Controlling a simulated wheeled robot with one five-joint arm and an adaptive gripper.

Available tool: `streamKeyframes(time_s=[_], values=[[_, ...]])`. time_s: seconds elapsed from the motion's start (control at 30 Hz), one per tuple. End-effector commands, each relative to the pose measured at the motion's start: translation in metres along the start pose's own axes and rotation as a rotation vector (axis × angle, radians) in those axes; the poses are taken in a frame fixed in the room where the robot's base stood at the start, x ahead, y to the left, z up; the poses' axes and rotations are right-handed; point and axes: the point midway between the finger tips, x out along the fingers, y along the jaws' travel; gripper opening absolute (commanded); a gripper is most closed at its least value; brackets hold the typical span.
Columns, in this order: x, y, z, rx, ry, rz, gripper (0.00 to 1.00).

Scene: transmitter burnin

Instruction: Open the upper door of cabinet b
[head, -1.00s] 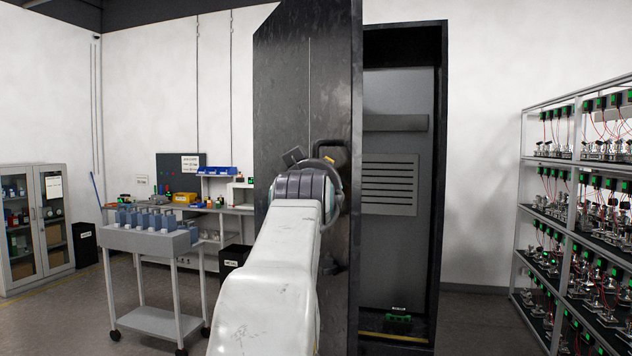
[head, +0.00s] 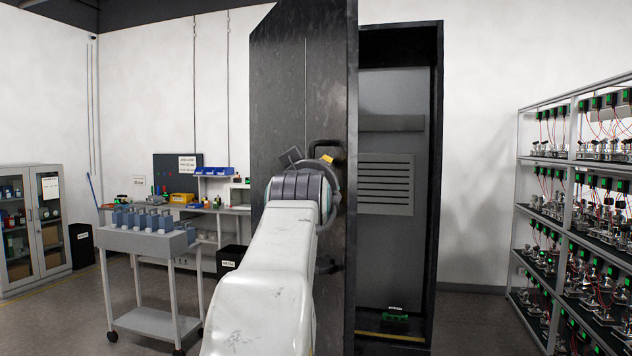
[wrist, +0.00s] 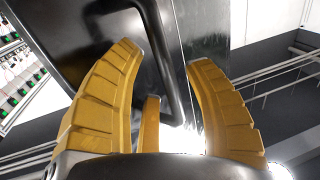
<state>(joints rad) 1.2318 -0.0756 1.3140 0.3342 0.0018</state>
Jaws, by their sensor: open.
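A tall black cabinet (head: 437,200) stands in the middle of the head view. No letter is readable on it. Its black door (head: 285,90) is swung open toward me and to the left, and the inside shows. A black bar handle (wrist: 168,60) is on the door. In the wrist view the handle passes between the yellow fingers of my gripper (wrist: 165,90). The fingers are spread apart, with gaps on both sides of the bar. In the head view my wrist hides most of the gripper and handle; a bit of yellow finger shows.
The cabinet holds a grey vented panel (head: 386,185). A grey cart (head: 150,240) with several blue-grey units stands left. A workbench (head: 235,208) is behind it. A rack of devices (head: 575,200) stands right. Bare floor shows between the cabinet and the rack.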

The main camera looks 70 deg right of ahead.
Motion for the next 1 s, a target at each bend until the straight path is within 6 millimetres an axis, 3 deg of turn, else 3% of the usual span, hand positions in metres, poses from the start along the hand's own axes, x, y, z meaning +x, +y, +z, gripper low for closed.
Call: streamKeyframes(time_s=[0.6,1.0], values=[[-0.091,0.000,0.000,0.000,0.002,0.001,0.47],[-0.115,0.001,0.000,0.000,0.000,0.001,0.47]])
